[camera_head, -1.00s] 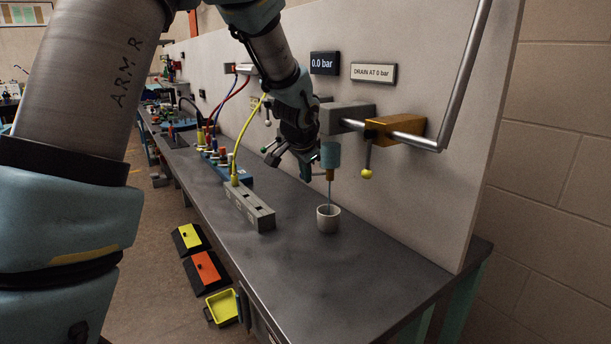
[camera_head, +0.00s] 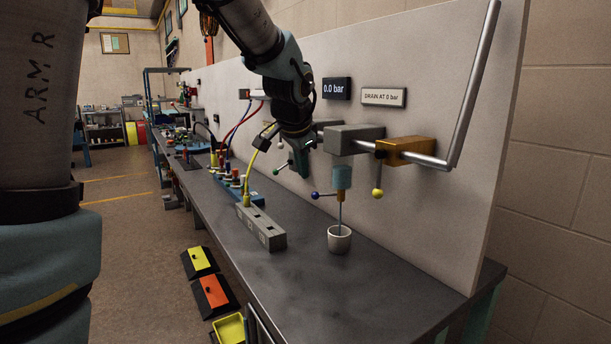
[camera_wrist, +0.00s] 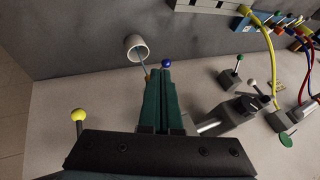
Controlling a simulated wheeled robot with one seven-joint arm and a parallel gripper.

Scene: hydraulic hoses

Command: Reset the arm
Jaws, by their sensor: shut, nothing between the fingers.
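My gripper (camera_head: 302,172) hangs in front of the upright panel, left of the teal drain cylinder (camera_head: 341,177). Its dark green fingers show in the wrist view (camera_wrist: 163,75), closed together and empty. A valve lever with a blue ball (camera_head: 315,195) sticks out left from below the cylinder. In the wrist view the blue ball (camera_wrist: 167,64) appears just past the fingertips; I cannot tell whether they touch. A lever with a yellow ball (camera_head: 377,193) hangs below the brass block (camera_head: 405,151). A thin tube runs down from the cylinder into a white cup (camera_head: 339,240).
A grey socket block (camera_head: 262,229) with a yellow hose (camera_head: 252,177) stands on the dark bench (camera_head: 300,295). The panel (camera_head: 450,105) carries a "0.0 bar" display (camera_head: 336,89) and a bent metal pipe (camera_head: 476,85).

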